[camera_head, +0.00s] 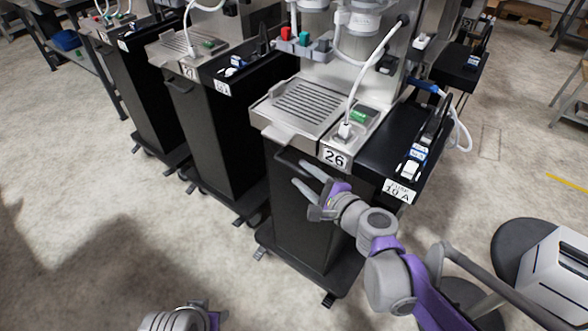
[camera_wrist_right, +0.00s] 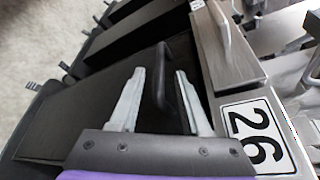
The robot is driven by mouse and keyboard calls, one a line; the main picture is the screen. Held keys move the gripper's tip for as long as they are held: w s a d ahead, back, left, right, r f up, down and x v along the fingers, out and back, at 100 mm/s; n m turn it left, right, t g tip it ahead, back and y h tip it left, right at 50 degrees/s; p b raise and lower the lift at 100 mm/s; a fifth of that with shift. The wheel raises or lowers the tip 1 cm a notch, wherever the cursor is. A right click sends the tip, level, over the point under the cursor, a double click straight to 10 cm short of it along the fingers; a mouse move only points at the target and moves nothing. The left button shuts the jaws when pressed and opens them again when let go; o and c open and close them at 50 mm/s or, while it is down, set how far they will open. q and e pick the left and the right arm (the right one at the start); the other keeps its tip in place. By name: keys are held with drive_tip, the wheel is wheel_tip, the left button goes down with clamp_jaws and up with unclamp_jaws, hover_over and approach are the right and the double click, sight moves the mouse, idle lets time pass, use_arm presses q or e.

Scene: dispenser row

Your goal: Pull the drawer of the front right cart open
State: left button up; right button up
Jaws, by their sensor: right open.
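The front right cart (camera_head: 297,215) is a black cabinet under the dispenser labelled 26. Its dark front drawer panel looks flush with the body. A dark bar handle (camera_head: 286,160) sits near the top of that front, and it also shows in the right wrist view (camera_wrist_right: 161,82). My right gripper (camera_head: 299,175) is open at the handle. In the right wrist view its two pale fingers (camera_wrist_right: 160,72) lie on either side of the handle, with gaps showing. Part of my left arm shows at the bottom edge of the head view; its fingers cannot be made out.
A steel drip tray (camera_head: 300,102) and a black side shelf (camera_head: 397,125) with a "10 A" label overhang the cart. Another black cart (camera_head: 215,135) stands to the left. A dark round base with a white box (camera_head: 557,265) stands at right. Floor is clear at front left.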

sight(298, 171)
drive_tip(key=shift+b+x, duration=0.4)
drive_tip(key=shift+x, duration=1.7)
clamp_jaws()
